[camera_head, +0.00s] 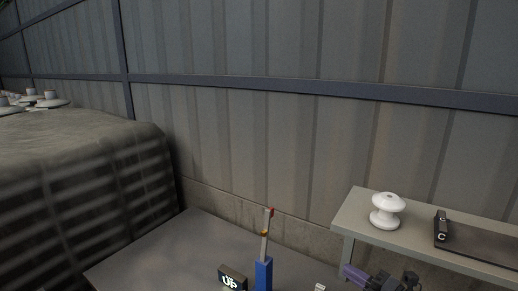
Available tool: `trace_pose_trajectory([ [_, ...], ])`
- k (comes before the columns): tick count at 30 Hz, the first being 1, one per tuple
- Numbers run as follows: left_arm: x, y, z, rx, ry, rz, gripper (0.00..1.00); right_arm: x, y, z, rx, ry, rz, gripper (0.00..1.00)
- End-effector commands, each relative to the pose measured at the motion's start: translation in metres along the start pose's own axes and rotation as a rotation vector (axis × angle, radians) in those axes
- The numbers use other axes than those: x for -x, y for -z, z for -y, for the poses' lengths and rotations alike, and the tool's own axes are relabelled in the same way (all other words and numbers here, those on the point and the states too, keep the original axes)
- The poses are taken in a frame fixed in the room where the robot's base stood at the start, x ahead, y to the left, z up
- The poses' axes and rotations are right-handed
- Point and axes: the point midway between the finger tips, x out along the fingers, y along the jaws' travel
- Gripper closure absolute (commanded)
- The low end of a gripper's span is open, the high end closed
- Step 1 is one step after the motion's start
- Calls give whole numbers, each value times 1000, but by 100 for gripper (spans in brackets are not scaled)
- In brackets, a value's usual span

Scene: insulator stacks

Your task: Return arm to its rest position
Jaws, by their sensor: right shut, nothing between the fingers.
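My right gripper (396,281) is at the bottom edge of the head view, right of centre, in front of the grey shelf (356,215). It is dark with a purple part on its arm side, and it is shut with nothing in it. Its lower part is cut off by the frame. My left gripper does not show. A white insulator (386,211) stands upright on the shelf, above and apart from the right gripper.
A dark tray or plate (480,243) with a block marked "C" (441,229) lies on the shelf at the right. A grey table (180,250) holds a blue post (263,273) and a block marked "UP" (232,279). A large covered block (80,170) stands at the left.

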Motion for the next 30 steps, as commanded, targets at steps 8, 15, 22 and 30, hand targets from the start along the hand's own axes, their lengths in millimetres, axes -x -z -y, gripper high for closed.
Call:
trace_pose_trajectory([
  [8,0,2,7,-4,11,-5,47,-9,17,16,-178,-19,155,100],
  [15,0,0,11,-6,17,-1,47,0,42,43,-488,1,414,100],
  [22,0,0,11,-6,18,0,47,43,80,82,-885,112,747,100],
  [30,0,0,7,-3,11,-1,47,119,144,113,-1290,334,1111,100],
])
